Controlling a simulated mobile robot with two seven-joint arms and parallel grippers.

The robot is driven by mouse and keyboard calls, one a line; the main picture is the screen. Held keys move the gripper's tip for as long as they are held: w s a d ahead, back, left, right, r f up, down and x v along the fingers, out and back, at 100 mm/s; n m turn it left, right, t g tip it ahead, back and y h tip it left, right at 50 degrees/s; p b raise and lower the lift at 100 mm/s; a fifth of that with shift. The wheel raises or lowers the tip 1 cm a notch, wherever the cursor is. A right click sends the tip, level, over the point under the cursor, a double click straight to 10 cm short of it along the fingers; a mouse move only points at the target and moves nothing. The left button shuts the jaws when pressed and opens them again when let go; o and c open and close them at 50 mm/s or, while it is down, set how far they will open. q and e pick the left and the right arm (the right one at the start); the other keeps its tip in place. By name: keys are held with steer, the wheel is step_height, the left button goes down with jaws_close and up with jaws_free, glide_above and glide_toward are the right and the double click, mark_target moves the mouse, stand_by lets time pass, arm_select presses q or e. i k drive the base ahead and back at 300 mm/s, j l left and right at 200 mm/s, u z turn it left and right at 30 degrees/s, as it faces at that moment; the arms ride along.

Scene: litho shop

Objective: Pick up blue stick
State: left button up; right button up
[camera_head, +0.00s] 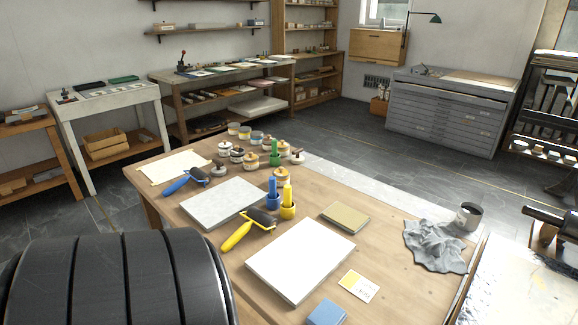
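A blue stick (272,185) stands upright in a blue round holder (272,200) near the middle of the wooden table. A yellow stick (287,193) stands in a yellow holder (288,212) just to its right and slightly nearer. A green stick (274,146) stands in a green holder (274,160) farther back. Neither of my grippers is in view, and nothing is seen touching the blue stick.
Around the blue stick lie a pale slab (222,203), a yellow-handled roller (247,228) and a white slab (301,260). Several jars stand behind it. A blue-handled roller (185,181) lies left. A grey cloth (435,246) and a can (467,216) are at right.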

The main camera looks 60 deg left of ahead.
mark_target(272, 179)
steer(key=k+j, duration=0.1)
steer(key=j, duration=0.3)
steer(key=j+z, duration=0.15)
steer(key=j, duration=0.3)
steer(key=k+j, duration=0.2)
steer(key=j, duration=0.15)
steer(key=k+j+z, duration=0.1)
steer(key=j, duration=0.35)
steer(key=k+j, duration=0.1)
steer(key=j, duration=0.3)
steer(key=z, duration=0.05)
